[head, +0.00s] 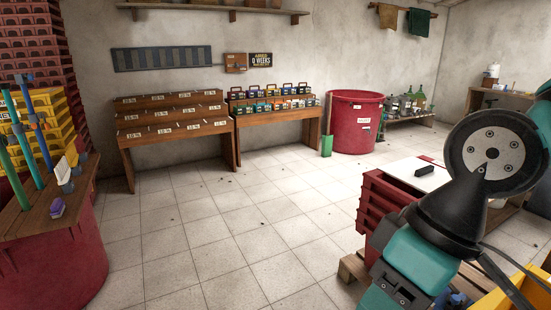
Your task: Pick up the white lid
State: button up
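A flat white panel (402,173) lies at the right on or just behind a stack of red crates; I cannot tell if it is the white lid or a table top. A small black block rests on it. My teal and black arm fills the lower right and hides part of the crates and what lies behind. I cannot make out my gripper's fingers in this view.
Red crates (376,198) stand on a wooden pallet (352,266) beside my arm. A yellow crate (528,290) is at the lower right edge. A red drum (40,262) with a wooden top stands at left. Tables (232,143) and a red tub (352,125) line the back. The middle tiled floor is clear.

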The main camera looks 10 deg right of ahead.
aim_at(424, 172)
jog(key=u, duration=0.25)
jog(key=i, duration=2.75)
jog(key=z, duration=1.7)
jog(key=i, duration=0.95)
jog(key=z, duration=0.85)
